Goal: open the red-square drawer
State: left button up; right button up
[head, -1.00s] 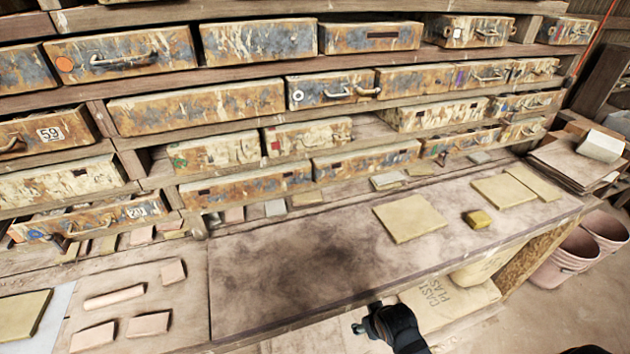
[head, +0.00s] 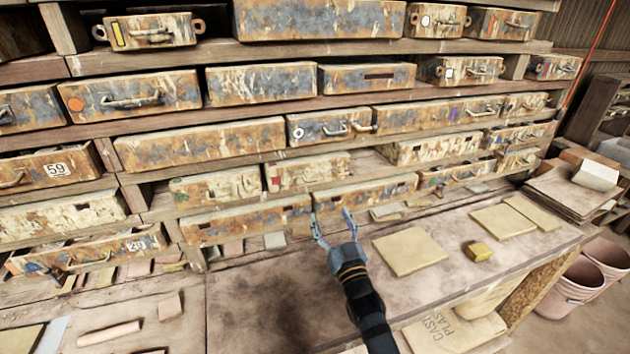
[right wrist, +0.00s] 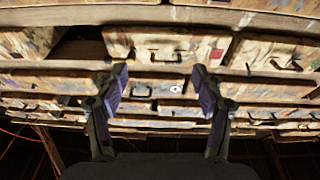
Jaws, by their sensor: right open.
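The red-square drawer (head: 312,173) is a small, worn cream and rust drawer in the shelf's lower middle, with a red mark at its left end. It looks shut. In the right wrist view, which is upside down, this drawer (right wrist: 150,42) shows its red square at the right and a dark handle (right wrist: 166,57). My right gripper (head: 330,215) is open and empty, fingers pointing at the shelf, lower than the drawer in the head view and apart from it. Its two fingers (right wrist: 160,74) frame the handle region in the wrist view. My left gripper is out of view.
A wide slotted drawer (head: 365,192) lies below and right of the red-square one; a green-marked drawer (head: 215,187) is to its left. The bench's middle is bare.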

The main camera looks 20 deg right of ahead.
aim_at(315, 180)
jog(key=shift+t+y, duration=0.4)
jog(key=shift+t, duration=0.2)
jog(key=p+x, duration=0.1)
jog(key=x, duration=0.2)
jog(key=r+x, duration=0.1)
jog(key=x, duration=0.3)
jog(key=r+p+x, duration=0.1)
jog(key=x, duration=0.3)
jog(key=shift+s+a+p, duration=0.25)
jog(key=shift+a+p, duration=0.1)
jog(key=shift+a, duration=0.05)
